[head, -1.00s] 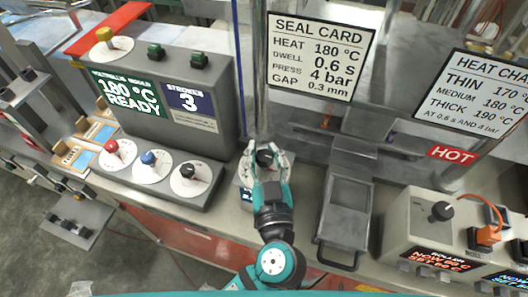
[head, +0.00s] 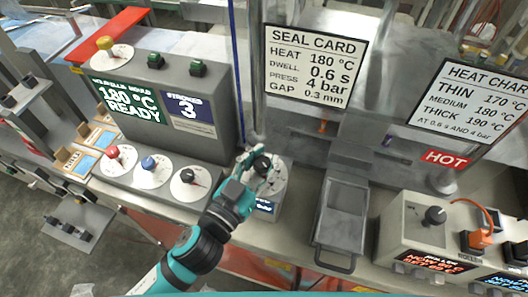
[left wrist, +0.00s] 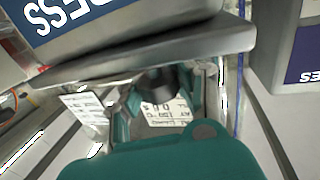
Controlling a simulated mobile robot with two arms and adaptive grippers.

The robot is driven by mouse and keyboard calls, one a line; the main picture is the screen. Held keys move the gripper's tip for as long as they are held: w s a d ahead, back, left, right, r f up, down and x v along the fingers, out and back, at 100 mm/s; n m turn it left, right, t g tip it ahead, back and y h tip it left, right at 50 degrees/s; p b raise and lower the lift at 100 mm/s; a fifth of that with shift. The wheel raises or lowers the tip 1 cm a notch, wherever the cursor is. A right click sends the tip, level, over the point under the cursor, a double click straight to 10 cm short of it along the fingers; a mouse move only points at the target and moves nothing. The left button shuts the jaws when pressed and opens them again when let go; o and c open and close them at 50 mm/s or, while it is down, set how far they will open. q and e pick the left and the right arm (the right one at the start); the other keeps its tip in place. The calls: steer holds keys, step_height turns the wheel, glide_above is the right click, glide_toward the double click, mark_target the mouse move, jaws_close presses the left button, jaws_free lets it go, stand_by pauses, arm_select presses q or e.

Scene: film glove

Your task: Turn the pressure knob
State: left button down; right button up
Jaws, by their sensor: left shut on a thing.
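The black pressure knob (head: 263,163) sits on a small grey unit (head: 277,186) with a dark display at its front, in the middle of the head view. My left gripper (head: 261,168) reaches it from the lower left, one finger on each side, and is shut on the knob. The left wrist view shows the dark knob (left wrist: 157,82) between the fingers, with the unit's blue label (left wrist: 62,14) upside down, its visible letters ending in "ESS". The knob's pointer and the display's reading cannot be made out. My right gripper is not in view.
A grey control console (head: 160,110) with several dials stands close on the left. A seal card (head: 315,65) reading "PRESS 4 bar" stands behind. A metal tray (head: 341,215) and a roller unit (head: 425,230) with a black knob are on the right. A red "HOT" sign (head: 446,159) is behind.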

arm_select(q)
steer(key=m+g+h+p, duration=0.2)
steer(key=m+g+h, duration=0.1)
steer(key=shift+r+p, duration=0.1)
steer(key=shift+p, duration=0.25)
steer(key=m+g+h+p, duration=0.1)
steer(key=m+g+h, duration=0.1)
steer(key=g, duration=0.1)
steer(key=shift+m+h+p, duration=0.3)
steer(key=shift+h+p, duration=0.1)
steer(key=m+g+h, duration=0.1)
steer(key=m+g, duration=0.1)
steer(key=g, duration=0.1)
steer(key=shift+p, duration=0.3)
steer(key=shift+s+f+m+g+h, duration=0.15)
steer(key=shift+m+g+h, duration=0.15)
steer(key=shift+m+g, duration=0.4)
steer(key=shift+s+f+m+g+h, duration=0.1)
steer(key=shift+m+g+h, duration=0.25)
steer(key=shift+g, duration=0.65)
steer(key=c, duration=1.4)
jaws_free()
steer(key=o, duration=0.5)
steer(key=shift+a+r, duration=0.1)
steer(key=shift+a, duration=0.1)
steer(key=shift+o, duration=0.2)
steer(key=shift+d, duration=0.15)
